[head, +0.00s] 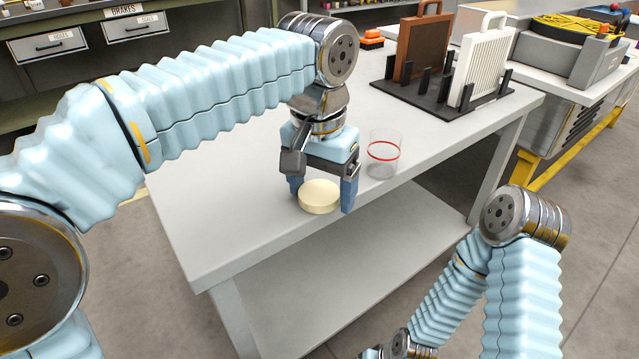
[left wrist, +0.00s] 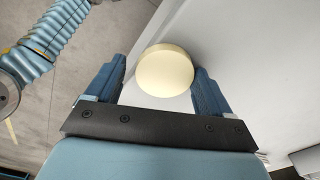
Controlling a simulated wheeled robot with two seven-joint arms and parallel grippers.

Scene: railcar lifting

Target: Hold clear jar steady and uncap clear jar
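The clear jar (head: 383,155) stands upright on the white table, with a red ring around its upper part and no cap visible on it. A round cream lid (head: 320,196) is close to the table's front edge, left of the jar; I cannot tell whether it rests on the top or is just above it. My left gripper (head: 322,194) points down with its fingers open on either side of the lid. In the left wrist view the lid (left wrist: 165,71) shows between the fingers, with a gap at the left finger. My right gripper is out of view.
The white table (head: 225,190) is clear at left. A black rack (head: 440,95) with a brown panel (head: 419,45) and a white panel (head: 482,65) stands at the back right. An orange-topped item (head: 371,38) lies at the back. My right arm is beyond the front edge.

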